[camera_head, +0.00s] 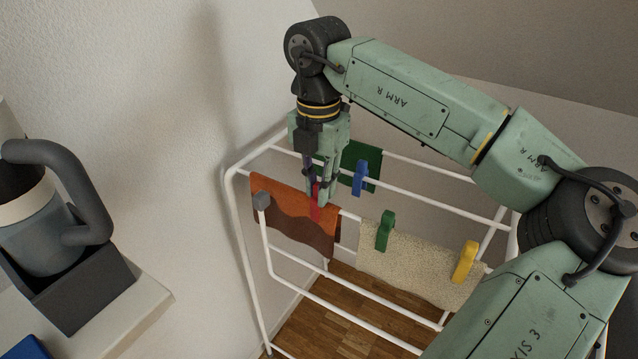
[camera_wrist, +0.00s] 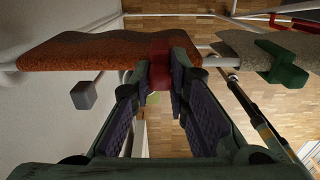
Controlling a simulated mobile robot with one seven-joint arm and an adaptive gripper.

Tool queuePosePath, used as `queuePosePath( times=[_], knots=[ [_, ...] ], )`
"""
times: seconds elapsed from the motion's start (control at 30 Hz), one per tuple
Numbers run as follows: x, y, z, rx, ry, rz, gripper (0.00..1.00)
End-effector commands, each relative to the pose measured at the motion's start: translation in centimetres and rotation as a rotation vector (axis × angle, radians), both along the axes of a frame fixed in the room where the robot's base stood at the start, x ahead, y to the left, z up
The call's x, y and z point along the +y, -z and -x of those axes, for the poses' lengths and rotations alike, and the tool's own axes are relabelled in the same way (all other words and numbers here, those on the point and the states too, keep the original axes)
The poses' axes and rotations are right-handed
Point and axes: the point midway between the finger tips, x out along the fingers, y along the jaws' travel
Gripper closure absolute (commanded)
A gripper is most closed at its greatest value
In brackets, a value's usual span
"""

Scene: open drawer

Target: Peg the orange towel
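The orange-brown towel (camera_head: 283,212), with a darker wavy lower part, hangs over the front rail of the white drying rack, at its left end. In the wrist view the towel (camera_wrist: 90,50) spans the upper left. A red peg (camera_head: 316,205) is at the towel's right part, on the rail; it also shows in the wrist view (camera_wrist: 161,75). My gripper (camera_head: 321,190) reaches down from above to the peg. In the wrist view my fingers (camera_wrist: 161,66) are on both sides of the red peg and appear closed on it. The peg's jaws are partly hidden.
The white rack (camera_head: 395,158) also carries a beige towel (camera_head: 410,262) with green (camera_head: 384,231) and yellow (camera_head: 465,262) pegs, and a green towel (camera_head: 373,163) with a blue peg (camera_head: 360,179). A grey block (camera_head: 262,201) sits at the rack's left corner, near the wall.

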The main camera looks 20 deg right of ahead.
Motion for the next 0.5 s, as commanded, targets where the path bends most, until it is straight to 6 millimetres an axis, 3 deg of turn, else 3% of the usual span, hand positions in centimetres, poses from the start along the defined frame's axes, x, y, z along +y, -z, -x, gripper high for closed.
queuePosePath(
  times=[0.3, 0.5],
  knots=[
    [0.0, 0.0, 0.0, 0.0, 0.0, 0.0, 0.62],
    [0.0, 0.0, 0.0, 0.0, 0.0, 0.0, 0.61]
  ],
)
